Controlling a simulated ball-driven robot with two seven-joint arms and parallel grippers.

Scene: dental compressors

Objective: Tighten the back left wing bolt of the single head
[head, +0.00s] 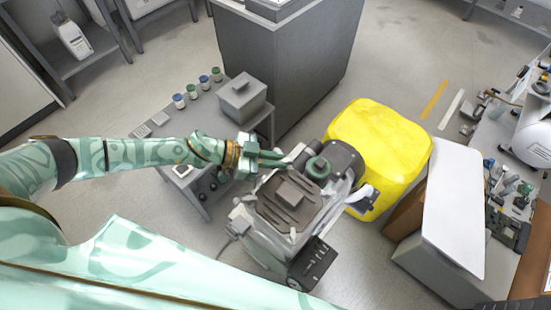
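The compressor (287,205) stands on the floor in the middle of the head view, with a brown-grey ribbed top and a dark motor part at its upper right. A round green-topped part (319,168) sits on its head. My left gripper (284,159) reaches in from the left, and its green fingers point right at the upper left edge of the head. The fingers lie close together; whether they hold anything is too small to tell. I cannot pick out the wing bolts. My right gripper is not in view.
A small grey table (198,180) with a grey box (242,97) and several small jars is behind the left arm. A yellow covered bin (380,150) stands right of the compressor. A white-topped box (452,215) and a cluttered bench (505,185) are farther right.

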